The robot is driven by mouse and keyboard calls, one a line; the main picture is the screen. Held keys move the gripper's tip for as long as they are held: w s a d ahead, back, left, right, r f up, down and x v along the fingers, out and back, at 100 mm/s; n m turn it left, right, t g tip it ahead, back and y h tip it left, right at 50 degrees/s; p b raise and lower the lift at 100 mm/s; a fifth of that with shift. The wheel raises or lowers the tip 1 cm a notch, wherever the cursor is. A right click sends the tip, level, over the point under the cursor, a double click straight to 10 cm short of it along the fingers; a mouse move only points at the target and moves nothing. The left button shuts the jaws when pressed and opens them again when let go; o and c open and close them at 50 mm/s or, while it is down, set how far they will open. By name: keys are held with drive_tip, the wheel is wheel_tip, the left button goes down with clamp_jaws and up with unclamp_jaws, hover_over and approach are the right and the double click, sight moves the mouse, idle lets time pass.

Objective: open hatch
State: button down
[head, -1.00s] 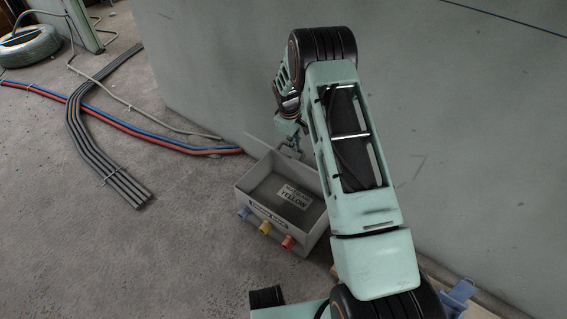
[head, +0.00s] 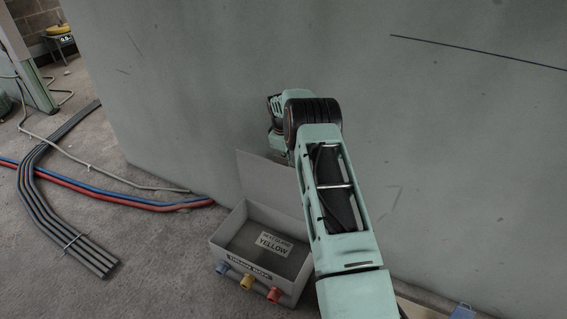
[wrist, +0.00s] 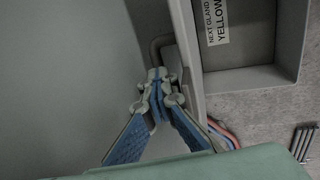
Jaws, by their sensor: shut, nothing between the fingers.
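The grey box (head: 225,236) stands on the floor against the wall, with its top open. Its hatch, a flat grey panel (head: 270,184), stands up at the back edge. Inside lies a label (head: 273,244) reading "YELLOW". In the wrist view, the box (wrist: 255,79) is at upper right and the hatch (wrist: 186,50) shows nearly edge-on. A bent grey handle (wrist: 158,42) sticks out from the hatch. My gripper (wrist: 158,78) is shut and empty, its tips close to the handle; I cannot tell whether they touch. In the head view the fingers are hidden.
Blue, yellow and red fittings (head: 247,282) stick out of the box front. Red and blue conduits (head: 130,200) and a bundle of grey conduits (head: 60,215) lie on the floor at left. The large wall (head: 440,130) closes off the back.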

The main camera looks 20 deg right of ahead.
drive_tip(key=shift+s+a+f, duration=0.3)
drive_tip(key=shift+a+f, duration=0.05)
drive_tip(key=shift+f, duration=0.2)
drive_tip(key=shift+s+a+f, duration=0.3)
drive_tip(key=shift+a+f, duration=0.05)
drive_tip(key=shift+f, duration=0.2)
drive_tip(key=c, duration=2.1)
unclamp_jaws()
drive_tip(key=shift+r, duration=0.1)
drive_tip(key=shift+o, duration=0.4)
drive_tip(key=shift+w, duration=0.1)
drive_tip(key=shift+r, duration=0.15)
drive_tip(key=w+d+v, duration=0.1)
drive_tip(key=d+v, duration=0.1)
drive_tip(key=v, duration=1.1)
drive_tip(key=shift+a+r, duration=0.3)
drive_tip(key=shift+r, duration=0.3)
drive_tip(key=shift+c, duration=0.3)
